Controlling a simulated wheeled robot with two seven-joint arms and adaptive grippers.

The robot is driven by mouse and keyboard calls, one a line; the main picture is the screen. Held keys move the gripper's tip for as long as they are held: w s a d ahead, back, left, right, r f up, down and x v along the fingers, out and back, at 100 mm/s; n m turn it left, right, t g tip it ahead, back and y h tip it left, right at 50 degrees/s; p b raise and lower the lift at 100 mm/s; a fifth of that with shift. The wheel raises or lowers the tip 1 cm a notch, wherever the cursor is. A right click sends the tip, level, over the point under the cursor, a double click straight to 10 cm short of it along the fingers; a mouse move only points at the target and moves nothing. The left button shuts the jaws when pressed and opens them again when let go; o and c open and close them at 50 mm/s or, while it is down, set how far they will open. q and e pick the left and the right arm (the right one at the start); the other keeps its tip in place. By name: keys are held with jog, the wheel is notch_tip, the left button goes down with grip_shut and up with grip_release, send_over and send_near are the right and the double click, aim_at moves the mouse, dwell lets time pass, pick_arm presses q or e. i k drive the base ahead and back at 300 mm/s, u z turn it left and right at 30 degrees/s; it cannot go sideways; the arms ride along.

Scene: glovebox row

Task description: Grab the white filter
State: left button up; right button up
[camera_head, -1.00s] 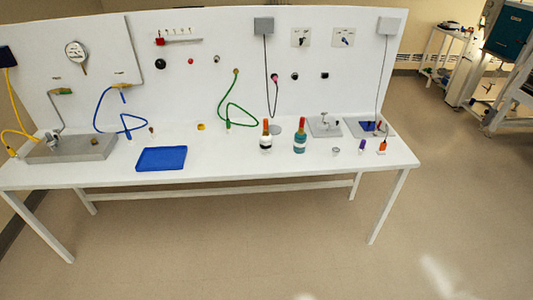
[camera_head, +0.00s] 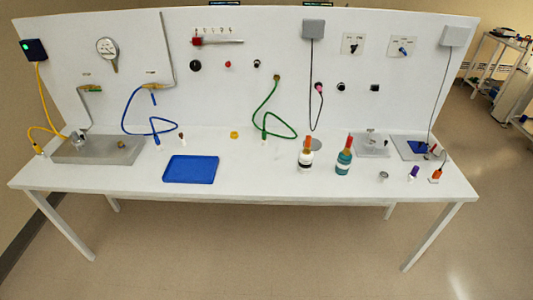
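I cannot clearly pick out a white filter at this size. A small white piece with a brown top (camera_head: 183,138) stands on the white table (camera_head: 230,187) behind the blue tray, but it is too small to identify. A white-bodied bottle (camera_head: 306,156) with an orange top stands right of the middle. Neither gripper shows in the head view.
A blue tray (camera_head: 190,169) lies left of the middle. A grey plate (camera_head: 97,150) is at the left. A teal bottle (camera_head: 344,158), a metal cup (camera_head: 383,176) and a purple-topped piece (camera_head: 414,172) stand at the right. The table's front middle is clear.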

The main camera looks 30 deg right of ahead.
aim_at(305, 155)
jog(key=u, duration=0.15)
jog(key=i, duration=0.8)
jog(key=z, duration=0.6)
jog(key=i, duration=0.7)
jog(key=z, duration=0.65)
